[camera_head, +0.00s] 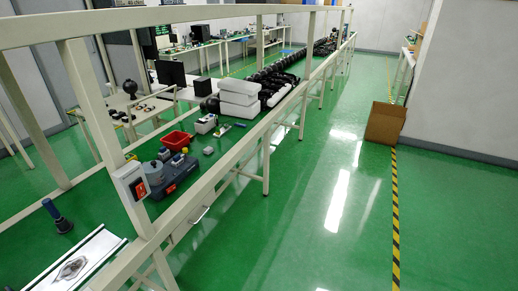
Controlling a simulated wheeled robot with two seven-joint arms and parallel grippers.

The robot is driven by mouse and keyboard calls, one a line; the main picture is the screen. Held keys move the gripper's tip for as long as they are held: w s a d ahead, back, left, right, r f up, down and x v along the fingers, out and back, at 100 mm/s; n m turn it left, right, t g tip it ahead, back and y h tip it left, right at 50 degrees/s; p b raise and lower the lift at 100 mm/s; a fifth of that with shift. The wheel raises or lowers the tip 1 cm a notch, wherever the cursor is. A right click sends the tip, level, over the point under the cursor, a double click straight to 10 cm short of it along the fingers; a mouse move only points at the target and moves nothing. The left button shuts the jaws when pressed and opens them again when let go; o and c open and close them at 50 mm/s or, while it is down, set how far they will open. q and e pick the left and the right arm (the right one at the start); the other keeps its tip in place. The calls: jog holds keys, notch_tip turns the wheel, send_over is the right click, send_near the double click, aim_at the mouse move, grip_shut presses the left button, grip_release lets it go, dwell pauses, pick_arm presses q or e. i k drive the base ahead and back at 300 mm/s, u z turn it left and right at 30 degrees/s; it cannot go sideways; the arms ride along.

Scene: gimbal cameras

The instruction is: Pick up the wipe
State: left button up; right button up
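A small crumpled grey-brown piece (72,268), which looks like the wipe, lies on a white panel (95,250) with dark edges at the lower left. It is small in the picture, and I cannot tell for sure that it is a wipe. Neither of my grippers is in view, and nothing is seen touching the piece.
Along the bench are a grey-blue device (172,175), a red bin (176,140) and white foam blocks (239,97). A cardboard box (385,123) stands on the green floor.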

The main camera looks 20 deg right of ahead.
aim_at(208, 150)
jog(key=z, duration=1.15)
jog(key=i, duration=3.95)
jog(key=u, duration=4.55)
